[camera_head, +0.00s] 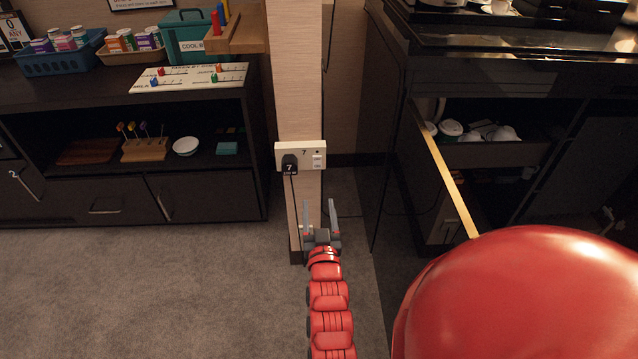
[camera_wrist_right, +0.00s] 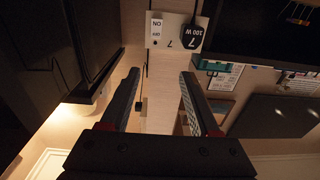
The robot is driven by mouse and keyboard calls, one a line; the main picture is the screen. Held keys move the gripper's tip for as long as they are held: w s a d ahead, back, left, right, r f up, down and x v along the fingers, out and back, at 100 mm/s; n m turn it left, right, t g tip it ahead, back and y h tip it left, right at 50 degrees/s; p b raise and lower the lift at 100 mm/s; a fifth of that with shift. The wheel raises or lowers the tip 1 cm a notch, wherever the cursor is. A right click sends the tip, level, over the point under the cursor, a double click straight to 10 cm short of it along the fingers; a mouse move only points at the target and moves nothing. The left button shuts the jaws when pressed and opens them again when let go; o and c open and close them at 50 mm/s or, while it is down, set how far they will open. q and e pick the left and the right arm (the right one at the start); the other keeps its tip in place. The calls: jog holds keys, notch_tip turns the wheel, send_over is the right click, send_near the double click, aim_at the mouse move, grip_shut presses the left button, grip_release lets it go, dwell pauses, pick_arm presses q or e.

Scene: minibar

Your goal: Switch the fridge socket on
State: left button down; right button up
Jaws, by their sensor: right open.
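The fridge socket (camera_head: 281,147) is a cream plate marked 7 on the light wooden post. A black plug (camera_head: 290,163) marked 7 sits in its left half, with a cord hanging down. A small white switch (camera_head: 318,161) is on its right half. The wrist view shows the socket (camera_wrist_right: 175,17) upside down, with the switch (camera_wrist_right: 156,32) beside ON and OFF lettering and the plug (camera_wrist_right: 192,37) marked 100 W. I cannot tell which way the switch is set. My right gripper (camera_head: 320,207) is open and empty, below the socket and apart from it. My left gripper is out of view.
A dark shelf unit (camera_head: 215,190) stands left of the post. A dark counter (camera_head: 480,68) is on the right, with an open drawer (camera_head: 449,183) holding cups. A wooden shelf (camera_head: 250,30) juts out above left. Carpet (camera_head: 150,290) in front is clear.

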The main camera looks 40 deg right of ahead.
jog(key=f, duration=0.2)
jog(key=b, duration=0.4)
send_near(317, 160)
jog(key=shift+g, duration=0.4)
jog(key=x, duration=0.7)
jog(key=shift+w+r, duration=0.3)
grip_shut()
